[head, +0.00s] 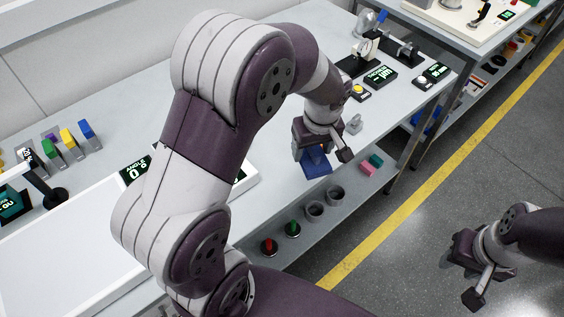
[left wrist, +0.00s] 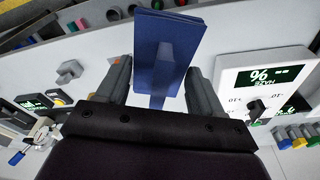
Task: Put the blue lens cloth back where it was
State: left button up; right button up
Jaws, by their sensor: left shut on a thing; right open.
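The blue lens cloth (head: 316,164) hangs below my left gripper (head: 322,150) near the front edge of the bench. In the left wrist view the cloth (left wrist: 166,42) is a flat, folded blue piece reaching out between the two fingers of my left gripper (left wrist: 160,82). The gripper is shut on it. The cloth seems to be held above the bench top, but the exact height cannot be told. My right gripper (head: 466,278) is open and empty over the floor at the lower right. My left arm hides the middle of the bench.
The long grey bench (head: 290,205) carries a white light panel (head: 75,255) at left and several coloured blocks (head: 68,142). Small instruments (head: 380,75) stand at the far end.

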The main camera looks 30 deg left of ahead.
pick_arm(q)
jog(key=w+a+f, duration=0.1)
jog(key=a+f, duration=0.1)
jog(key=a, duration=0.1)
jog(key=w+a+f+p, duration=0.1)
jog(key=a, duration=0.1)
jog(key=w+a+f, duration=0.1)
jog(key=a+f, duration=0.1)
jog(key=a, duration=0.1)
jog(key=shift+w+a+f, duration=0.15)
jog(key=shift+a+f, duration=0.35)
jog(key=shift+a, duration=0.05)
notch_tip(320, 180, down, 4)
jog(key=shift+r+p, duration=0.1)
jog(key=shift+p, duration=0.35)
pick_arm(e)
jog(key=shift+w+r, duration=0.65)
jog(key=shift+r, duration=0.3)
